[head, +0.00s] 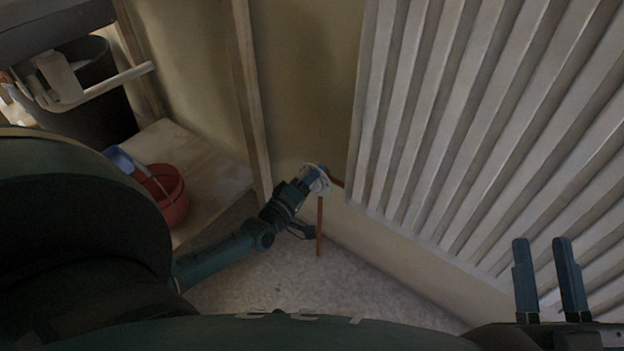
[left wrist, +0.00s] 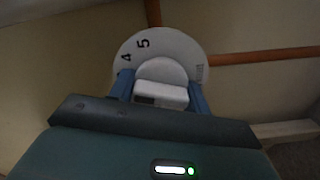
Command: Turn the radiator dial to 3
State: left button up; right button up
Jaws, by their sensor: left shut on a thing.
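The radiator dial (head: 317,178) is a white disc at the lower left corner of the white ribbed radiator (head: 450,130), by a copper pipe. In the left wrist view the dial (left wrist: 190,50) shows the numbers 4 and 5 on its upper left and a small mark at its right edge. My left gripper (head: 310,180) reaches the dial. In the left wrist view its blue fingers (left wrist: 161,92) are shut on the dial's white raised grip (left wrist: 161,80). The other numbers and any pointer are hidden. My right gripper (head: 549,265) is open and empty in front of the radiator's lower right.
A copper pipe (head: 320,225) runs down from the dial to the floor. A red bucket (head: 165,195) stands on a board (head: 215,180) at the left, with a dark bin (head: 95,95) behind it. The carpeted floor (head: 310,280) below the dial is clear.

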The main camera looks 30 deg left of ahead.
pick_arm(q)
jog(key=shift+n, duration=0.5)
pick_arm(e)
jog(key=shift+w+r, duration=0.1)
jog(key=shift+r, duration=0.15)
pick_arm(q)
jog(key=o, duration=0.9)
jog(key=shift+s, duration=0.3)
jog(key=s+p, duration=0.1)
jog(key=s, duration=0.3)
jog(key=s+p, duration=0.1)
jog(key=s, duration=0.3)
jog(key=s+a+p, duration=0.1)
jog(key=s+p, duration=0.1)
jog(key=s, duration=0.2)
jog(key=shift+s, duration=0.3)
pick_arm(e)
jog(key=shift+s+f+m+g+h, duration=0.3)
jog(key=shift+f+h, duration=0.15)
jog(key=shift+f, duration=0.15)
jog(key=shift+s+f+m+g+h, duration=0.2)
jog(key=shift+f+g+h, duration=0.1)
jog(key=shift+f+h, duration=0.25)
jog(key=shift+d, duration=0.1)
